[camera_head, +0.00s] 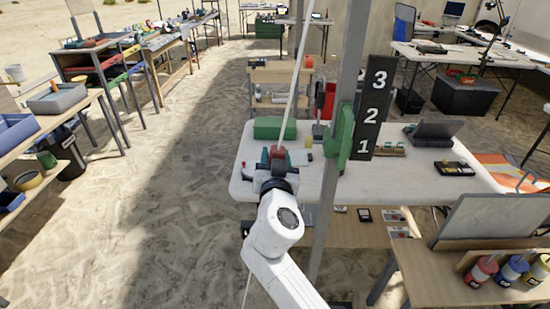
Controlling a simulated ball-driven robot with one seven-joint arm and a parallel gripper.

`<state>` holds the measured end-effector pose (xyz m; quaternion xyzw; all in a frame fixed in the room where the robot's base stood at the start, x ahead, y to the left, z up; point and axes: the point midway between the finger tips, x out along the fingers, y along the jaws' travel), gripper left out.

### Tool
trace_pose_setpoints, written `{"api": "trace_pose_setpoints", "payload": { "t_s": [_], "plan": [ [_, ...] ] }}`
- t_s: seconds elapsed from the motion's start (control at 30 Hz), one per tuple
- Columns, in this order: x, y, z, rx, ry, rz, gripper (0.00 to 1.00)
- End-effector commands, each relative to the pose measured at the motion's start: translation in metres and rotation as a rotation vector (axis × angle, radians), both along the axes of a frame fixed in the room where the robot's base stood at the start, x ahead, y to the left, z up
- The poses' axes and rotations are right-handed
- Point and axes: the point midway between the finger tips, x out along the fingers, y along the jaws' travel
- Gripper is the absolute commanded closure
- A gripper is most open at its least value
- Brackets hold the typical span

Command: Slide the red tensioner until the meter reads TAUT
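The white arm reaches up from the bottom to my gripper (277,163), which is at the near left part of the white table. A small red block (278,152), which looks like the red tensioner, shows between its fingertips, beside a pale slanting line (292,90). The fingers are on either side of the red block, but I cannot tell whether they press on it. No meter reading TAUT can be made out.
A grey post (346,70) with a green fitting (340,138) and a black 3-2-1 board (372,108) stands right of my gripper. A green box (274,128) sits just beyond it on the white table (420,183). Sandy floor lies open on the left.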

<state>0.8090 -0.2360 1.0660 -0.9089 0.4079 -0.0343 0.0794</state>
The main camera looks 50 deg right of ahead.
Motion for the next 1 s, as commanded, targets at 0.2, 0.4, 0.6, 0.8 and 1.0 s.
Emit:
{"api": "trace_pose_setpoints", "payload": {
  "t_s": [0.2, 0.4, 0.6, 0.8, 1.0],
  "plan": [
    [-0.003, -0.002, 0.029, -0.002, -0.006, 0.001, 1.00],
    [-0.003, -0.003, 0.028, -0.002, -0.002, 0.000, 1.00],
    [-0.003, -0.003, 0.027, -0.002, -0.001, 0.001, 0.45],
    [-0.003, -0.003, 0.027, -0.002, -0.001, 0.001, 0.38],
    [-0.007, 0.002, 0.026, -0.001, -0.001, 0.002, 0.38]
  ]
}}
